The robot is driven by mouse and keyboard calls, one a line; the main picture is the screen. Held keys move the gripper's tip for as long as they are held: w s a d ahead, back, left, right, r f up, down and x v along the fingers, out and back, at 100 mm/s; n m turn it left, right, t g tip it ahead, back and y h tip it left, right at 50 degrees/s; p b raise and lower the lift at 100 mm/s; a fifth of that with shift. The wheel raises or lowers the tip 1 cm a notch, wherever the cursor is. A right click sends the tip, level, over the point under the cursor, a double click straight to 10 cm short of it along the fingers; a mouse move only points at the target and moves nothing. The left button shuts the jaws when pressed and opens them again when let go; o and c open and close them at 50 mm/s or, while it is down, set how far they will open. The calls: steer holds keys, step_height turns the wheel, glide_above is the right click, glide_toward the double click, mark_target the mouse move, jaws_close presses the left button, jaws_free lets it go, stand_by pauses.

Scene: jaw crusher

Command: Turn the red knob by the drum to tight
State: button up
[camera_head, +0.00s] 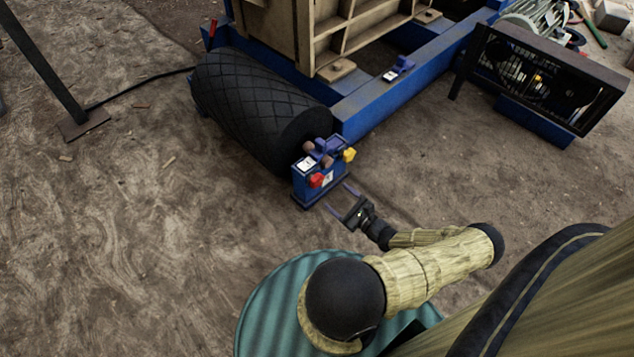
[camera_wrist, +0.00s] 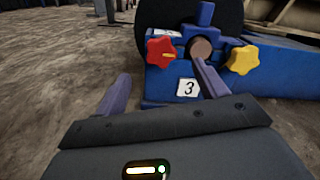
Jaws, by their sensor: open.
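The red knob (camera_head: 316,180) is on the front left of a blue housing (camera_head: 318,184) at the end of the black drum (camera_head: 257,110). In the wrist view the red knob (camera_wrist: 163,53) is star-shaped with a small yellowish mark, above a plate numbered 3. A yellow knob (camera_head: 349,155) sits to its right on the same housing and also shows in the wrist view (camera_wrist: 242,60). My gripper (camera_head: 338,198) is open and empty, its two fingers apart just in front of the housing. In the wrist view the red knob appears beyond and between the fingertips (camera_wrist: 165,78), apart from both.
A round brown knob or rod end (camera_wrist: 201,49) sits between the two coloured knobs. The blue machine frame (camera_head: 390,90) runs back right. A caged belt drive (camera_head: 545,80) stands at right. Bare ground lies left.

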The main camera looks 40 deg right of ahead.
mark_target(318, 181)
steer(key=w+b, duration=0.1)
steer(key=w, duration=0.2)
steer(key=w+b, duration=0.1)
steer(key=w, duration=0.2)
steer(key=w+b, duration=0.1)
steer(key=w, duration=0.3)
steer(key=shift+a+f+b, duration=0.15)
steer(key=shift+a+b, duration=0.15)
steer(key=shift+a, duration=0.1)
steer(key=shift+w, duration=0.4)
steer(key=shift+c, duration=0.4)
steer(key=c, duration=0.9)
